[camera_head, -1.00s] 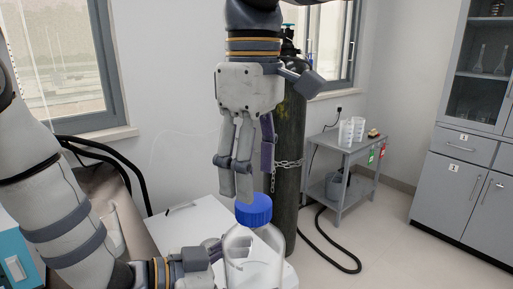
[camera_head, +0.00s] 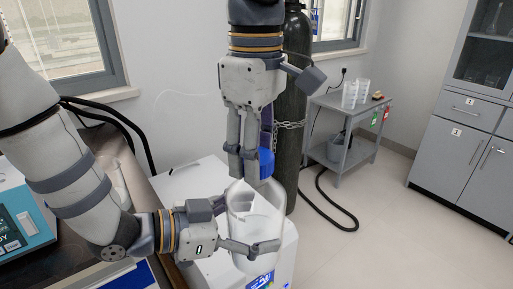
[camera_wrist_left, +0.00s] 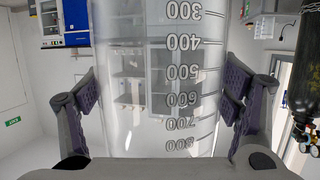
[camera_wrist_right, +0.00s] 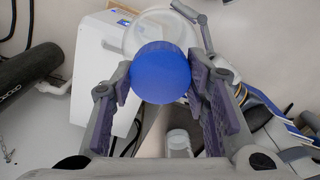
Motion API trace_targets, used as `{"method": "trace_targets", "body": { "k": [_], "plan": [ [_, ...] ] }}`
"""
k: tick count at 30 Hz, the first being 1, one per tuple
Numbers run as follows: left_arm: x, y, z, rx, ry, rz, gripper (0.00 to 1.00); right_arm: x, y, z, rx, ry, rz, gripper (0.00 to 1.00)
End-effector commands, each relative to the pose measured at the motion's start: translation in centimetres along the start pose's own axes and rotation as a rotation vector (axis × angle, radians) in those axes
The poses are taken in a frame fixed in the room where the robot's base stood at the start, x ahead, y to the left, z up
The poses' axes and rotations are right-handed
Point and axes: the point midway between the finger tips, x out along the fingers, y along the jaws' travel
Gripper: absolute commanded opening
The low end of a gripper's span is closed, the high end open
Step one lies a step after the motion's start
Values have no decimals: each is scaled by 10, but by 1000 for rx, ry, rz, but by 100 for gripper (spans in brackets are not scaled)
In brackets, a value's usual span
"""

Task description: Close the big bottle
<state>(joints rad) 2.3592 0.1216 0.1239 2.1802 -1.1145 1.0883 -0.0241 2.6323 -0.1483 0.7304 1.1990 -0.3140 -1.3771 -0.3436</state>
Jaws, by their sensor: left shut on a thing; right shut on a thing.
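The big clear bottle (camera_head: 243,235) stands roughly upright in the head view. My left gripper (camera_head: 250,246) is shut around its body; in the left wrist view the graduated wall (camera_wrist_left: 155,85) fills the space between the fingers. The blue cap (camera_head: 266,163) is between the fingers of my right gripper (camera_head: 250,170), which points down from above and is shut on it. The right wrist view shows the cap (camera_wrist_right: 162,75) in front of the bottle's round outline (camera_wrist_right: 150,30). I cannot tell whether the cap touches the bottle's neck.
A white machine (camera_head: 200,185) stands below and behind the bottle. A dark gas cylinder (camera_head: 295,110) with a chain is behind my right gripper. A grey trolley (camera_head: 345,155) with white beakers stands further right. A teal device (camera_head: 25,215) is at the left. Open floor lies to the right.

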Motion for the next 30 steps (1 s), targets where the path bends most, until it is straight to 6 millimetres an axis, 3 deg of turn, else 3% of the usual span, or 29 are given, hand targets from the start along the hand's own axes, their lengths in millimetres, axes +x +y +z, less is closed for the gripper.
{"method": "trace_targets", "body": {
  "k": [5,6,9,20,30],
  "plan": [
    [0,0,-3,4,8,0,5,-1,0,0,10,1,3,9],
    [0,0,-3,4,8,0,5,-1,0,0,10,1,3,47],
    [0,0,-3,4,7,0,5,-1,0,0,10,1,3,66],
    [0,0,-3,4,7,0,5,-7,0,0,10,1,3,66],
    [0,0,-3,4,7,-1,5,-82,1,-2,11,5,6,66]
  ]
}}
